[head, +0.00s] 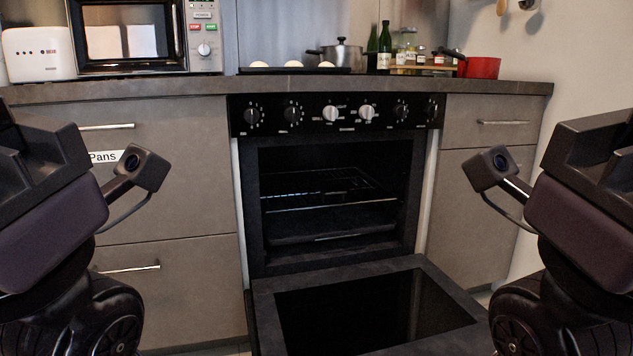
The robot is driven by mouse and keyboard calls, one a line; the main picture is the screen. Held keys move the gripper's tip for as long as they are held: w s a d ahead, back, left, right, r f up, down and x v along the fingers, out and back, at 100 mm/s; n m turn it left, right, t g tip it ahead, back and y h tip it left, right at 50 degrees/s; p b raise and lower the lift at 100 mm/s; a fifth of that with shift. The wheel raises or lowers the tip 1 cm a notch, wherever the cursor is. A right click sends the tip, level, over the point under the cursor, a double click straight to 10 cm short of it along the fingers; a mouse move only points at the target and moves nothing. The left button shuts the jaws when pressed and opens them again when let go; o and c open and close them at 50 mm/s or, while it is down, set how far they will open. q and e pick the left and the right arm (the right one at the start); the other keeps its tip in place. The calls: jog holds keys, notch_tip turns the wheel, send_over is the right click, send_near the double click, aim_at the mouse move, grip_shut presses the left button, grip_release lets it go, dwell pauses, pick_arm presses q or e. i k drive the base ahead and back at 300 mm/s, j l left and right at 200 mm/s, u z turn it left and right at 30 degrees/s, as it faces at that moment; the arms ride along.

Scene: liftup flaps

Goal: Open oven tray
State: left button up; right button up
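The oven (253,200) stands in the middle of the head view, set into the kitchen counter. Its door (370,308) is folded down and open, with the dark glass facing up. Inside the cavity a wire rack (320,184) sits at mid height. A dark oven tray (330,226) lies below it, apparently within the cavity. My two arms flank the oven at the left and right picture edges, apart from it. Neither gripper's fingers can be seen.
The counter (190,88) carries a microwave (130,38), a toaster (38,53), a dark baking sheet (290,70), a steel pot (343,57), bottles and a red pot (482,67). Drawers with bar handles flank the oven. The lowered door fills the floor space before the oven.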

aim_at(313, 224)
jog(key=i+l+u, duration=0.5)
jog(key=i+l, duration=0.35)
